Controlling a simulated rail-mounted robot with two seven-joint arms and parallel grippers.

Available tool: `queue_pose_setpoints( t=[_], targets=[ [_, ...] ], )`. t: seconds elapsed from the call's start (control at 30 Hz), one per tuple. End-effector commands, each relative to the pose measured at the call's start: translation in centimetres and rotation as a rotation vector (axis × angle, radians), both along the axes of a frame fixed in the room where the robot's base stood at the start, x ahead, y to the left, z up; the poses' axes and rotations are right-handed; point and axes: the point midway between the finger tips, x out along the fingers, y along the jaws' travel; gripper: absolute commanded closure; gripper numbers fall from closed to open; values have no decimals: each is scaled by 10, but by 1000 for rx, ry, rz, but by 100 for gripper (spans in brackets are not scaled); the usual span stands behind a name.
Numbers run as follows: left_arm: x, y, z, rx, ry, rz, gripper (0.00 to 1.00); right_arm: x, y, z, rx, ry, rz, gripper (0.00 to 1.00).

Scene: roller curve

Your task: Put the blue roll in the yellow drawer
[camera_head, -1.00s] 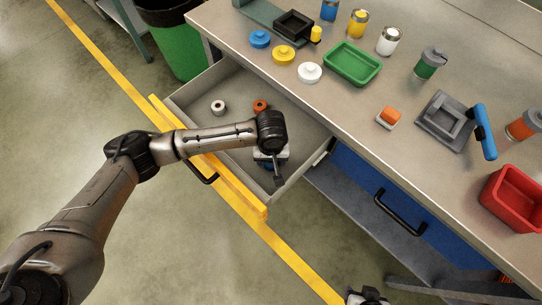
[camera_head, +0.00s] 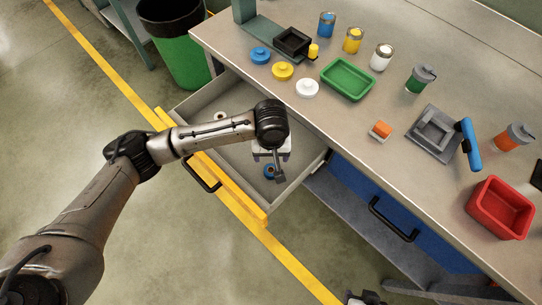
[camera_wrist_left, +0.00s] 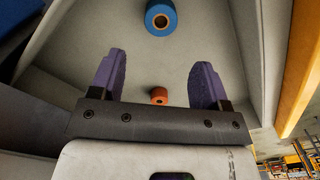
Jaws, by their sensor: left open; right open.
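The yellow drawer (camera_head: 262,217) is pulled open, with a yellow front and a grey inside. The blue roll (camera_head: 270,172) stands on its floor near the front right corner, partly behind my gripper parts. It also shows in the left wrist view (camera_wrist_left: 161,17), with a tan core, beyond the fingertips and apart from them. My left gripper (camera_wrist_left: 158,62) is open and empty above the drawer, pointing down into it. In the head view its fingers are mostly hidden by the wrist. My right gripper (camera_head: 365,298) is only partly in view at the bottom edge.
A closed blue drawer (camera_head: 372,200) is to the right. The bench top above holds a green tray (camera_head: 348,80), a red bin (camera_head: 500,207), jars and lids.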

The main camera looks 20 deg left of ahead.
Motion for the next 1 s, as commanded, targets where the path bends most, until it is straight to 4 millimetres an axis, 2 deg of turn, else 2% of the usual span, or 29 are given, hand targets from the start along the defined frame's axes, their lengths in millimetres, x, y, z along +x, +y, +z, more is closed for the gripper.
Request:
queue_pose_setpoints(
  t=[0.03,0.1,0.3,1.0],
  targets=[
    [0,0,10,-1,0,-1,30,0,0,6,0,0,0,48],
    [0,0,16,-1,0,0,30,0,0,8,0,0,0,48],
    [0,0,26,0,0,0,30,0,-1,12,-4,0,3,48],
    [-4,-5,27,-27,-14,-12,30,-1,-1,15,-5,2,4,48]
  ],
)
